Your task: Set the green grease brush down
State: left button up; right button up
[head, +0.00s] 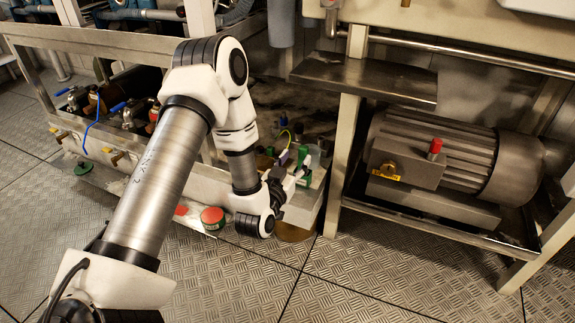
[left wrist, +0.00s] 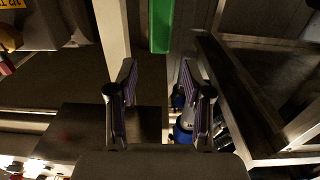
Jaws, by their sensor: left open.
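My left gripper (head: 290,176) is over the low metal shelf at the centre of the head view, close to several small items. In the left wrist view my left gripper (left wrist: 158,78) is open, with both fingers apart and nothing between the pads. A plain green bar (left wrist: 160,26), which looks like the green grease brush, lies just beyond the fingertips, apart from both fingers. Only part of it shows. In the head view green pieces (head: 304,180) show beside the gripper; I cannot tell which is the brush. My right gripper is not in view.
A round red-topped tin (head: 213,217) stands left of the gripper near the shelf's front edge. A metal ledge (head: 365,80) and a table leg (head: 340,165) are close on the right. A large motor (head: 440,160) stands beyond. The plated floor in front is clear.

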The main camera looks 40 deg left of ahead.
pick_arm(q)
jog(key=p+v, duration=0.1)
jog(key=v, duration=0.4)
jog(key=s+d+f+m+g+h, duration=0.1)
jog(key=s+d+f+g+h, duration=0.1)
jog(key=s+d+f+g, duration=0.45)
jog(key=s+d+f+m+g+h, duration=0.1)
jog(key=s+d+f+g+h, duration=0.15)
jog(key=f, duration=0.75)
jog(key=s+d+f+g, duration=0.1)
jog(key=s+f+g, duration=0.2)
jog(key=s, duration=0.6)
jog(key=s+d+f+g, duration=0.1)
jog(key=s+f+g, duration=0.3)
jog(key=s, duration=0.4)
jog(key=shift+s+d+f+g, duration=0.25)
jog(key=shift+s+d+g, duration=0.15)
jog(key=shift+g, duration=0.5)
